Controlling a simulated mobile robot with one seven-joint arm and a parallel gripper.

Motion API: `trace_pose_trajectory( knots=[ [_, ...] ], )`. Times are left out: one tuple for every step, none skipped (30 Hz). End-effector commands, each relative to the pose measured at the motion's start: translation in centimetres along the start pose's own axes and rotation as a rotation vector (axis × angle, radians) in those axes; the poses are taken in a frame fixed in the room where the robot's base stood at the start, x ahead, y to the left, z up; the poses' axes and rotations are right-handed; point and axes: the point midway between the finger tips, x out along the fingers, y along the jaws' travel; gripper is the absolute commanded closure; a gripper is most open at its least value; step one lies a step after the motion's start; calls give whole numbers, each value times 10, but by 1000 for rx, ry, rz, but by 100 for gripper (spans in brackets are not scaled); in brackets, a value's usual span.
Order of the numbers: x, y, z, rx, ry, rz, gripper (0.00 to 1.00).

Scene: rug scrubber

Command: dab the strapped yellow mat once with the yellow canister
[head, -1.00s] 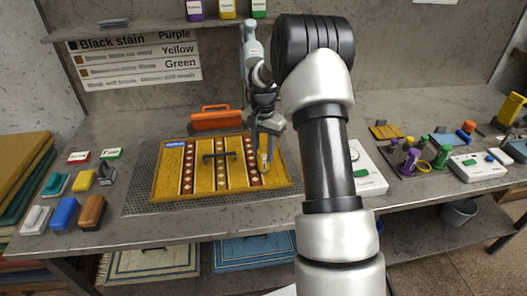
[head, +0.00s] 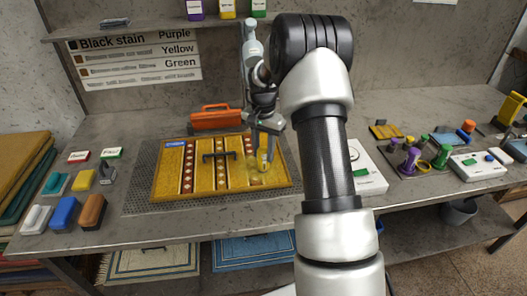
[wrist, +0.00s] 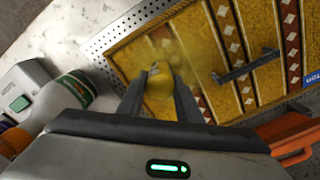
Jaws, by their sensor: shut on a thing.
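The yellow mat (head: 205,185) lies on a perforated metal tray, with patterned stripes and a black strap or handle (head: 219,156) across its middle. The mat also shows in the wrist view (wrist: 150,45). My gripper (head: 266,152) is over the mat's right part, shut on the yellow canister (head: 264,161). In the wrist view the canister (wrist: 158,92) sits between the two dark fingers. A yellowish haze (wrist: 192,45) spreads over the mat beside the canister and veils the right-hand stripe. I cannot tell whether the canister touches the mat.
An orange-handled object (head: 215,118) stands behind the mat. Brushes and blocks (head: 64,212) lie at the left. A white device with a green button (head: 365,170) and a tray of coloured pegs (head: 415,160) are at the right. A sign (head: 135,62) hangs behind.

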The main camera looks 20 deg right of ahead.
Motion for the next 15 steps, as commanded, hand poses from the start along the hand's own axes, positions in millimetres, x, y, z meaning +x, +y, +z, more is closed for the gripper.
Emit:
trace_pose_trajectory(
  knots=[
    [2, 1, 0, 0, -2, 2, 88],
    [1, 1, 0, 0, -2, 2, 88],
    [0, 1, 0, 0, -2, 2, 88],
    [-1, 1, 0, 0, -2, 2, 88],
    [-2, 1, 0, 0, -1, 2, 88],
    [-5, 1, 0, 0, -1, 2, 88],
    [-7, 1, 0, 0, -1, 2, 88],
    [-9, 0, 0, 0, 0, 1, 88],
    [-12, 0, 0, 0, 0, 1, 88],
    [-15, 0, 0, 0, 0, 1, 88],
    [-17, 0, 0, 0, 0, 1, 88],
    [-20, 0, 0, 0, 0, 1, 88],
    [-22, 0, 0, 0, 0, 1, 88],
    [-24, 0, 0, 0, 0, 1, 88],
    [-27, 0, 0, 0, 0, 1, 88]
  ],
)
